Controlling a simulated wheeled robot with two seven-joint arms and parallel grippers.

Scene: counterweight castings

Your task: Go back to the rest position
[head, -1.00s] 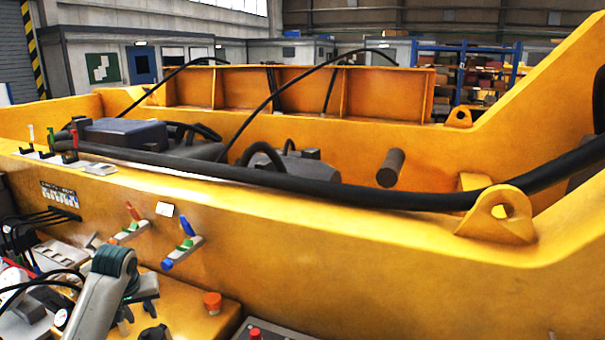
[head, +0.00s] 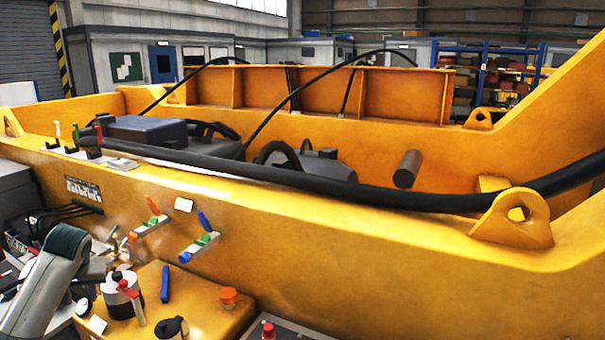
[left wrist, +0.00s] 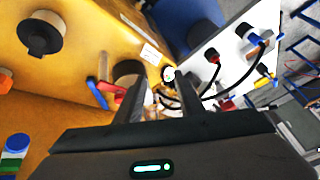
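My left arm (head: 48,275) comes in at the lower left of the head view, bent, with its wrist in front of dark equipment. The left gripper's fingers are hard to make out there. In the left wrist view the left gripper (left wrist: 158,88) shows two dark fingers standing apart with a gap between them. I see nothing held; cables and fittings show behind the gap. My right gripper is not in view.
A yellow casting wall (head: 330,245) with coloured levers (head: 203,240) runs across the front. A yellow block (head: 200,300) below carries a red-handled fitting (head: 130,297), a blue bar (head: 165,284) and an orange knob (head: 228,297). A white panel (left wrist: 235,50) with cables is near the gripper.

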